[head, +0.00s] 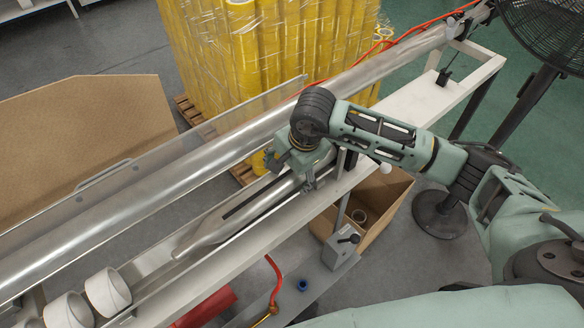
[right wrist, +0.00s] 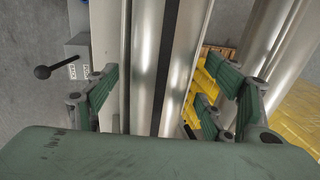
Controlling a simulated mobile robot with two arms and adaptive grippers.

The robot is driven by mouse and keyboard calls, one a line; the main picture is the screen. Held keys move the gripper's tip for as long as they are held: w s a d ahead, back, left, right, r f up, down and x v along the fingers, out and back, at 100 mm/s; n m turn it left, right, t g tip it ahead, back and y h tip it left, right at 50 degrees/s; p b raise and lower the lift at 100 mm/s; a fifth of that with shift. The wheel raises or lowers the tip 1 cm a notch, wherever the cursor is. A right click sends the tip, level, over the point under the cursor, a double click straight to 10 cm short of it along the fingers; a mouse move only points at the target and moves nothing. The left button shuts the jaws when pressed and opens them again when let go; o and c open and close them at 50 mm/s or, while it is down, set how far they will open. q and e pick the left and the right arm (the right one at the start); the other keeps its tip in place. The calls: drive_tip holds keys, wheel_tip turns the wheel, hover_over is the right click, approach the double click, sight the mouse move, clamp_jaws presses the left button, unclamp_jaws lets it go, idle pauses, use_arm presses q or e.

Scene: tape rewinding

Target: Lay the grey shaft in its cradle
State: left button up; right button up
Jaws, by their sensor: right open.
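The grey shaft (head: 215,229) is a shiny metal bar with a dark strip along it and a tapered near end. It lies lengthwise along the narrow cradle area at the front of the white machine frame (head: 90,309); whether it is fully seated I cannot tell. In the right wrist view the shaft (right wrist: 146,60) runs up the middle. My right gripper (head: 292,174) is above the shaft's far part, with its open fingers (right wrist: 160,75) on either side, apart from the shaft. It hides part of the shaft. My left gripper is out of view.
A long shiny roller (head: 130,194) runs parallel behind the shaft. Several white cores (head: 107,292) sit at the lower left. An open cardboard box (head: 392,192) and a grey lever box (head: 341,249) are in front. Yellow rolls (head: 255,50) are stacked behind; a fan (head: 545,35) stands right.

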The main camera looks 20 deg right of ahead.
drive_tip(key=shift+c, duration=0.4)
clamp_jaws()
drive_tip(key=shift+w+r, duration=0.1)
drive_tip(key=shift+r, duration=0.15)
idle(0.4)
drive_tip(key=shift+r, duration=0.25)
idle(0.4)
drive_tip(key=shift+r, duration=0.1)
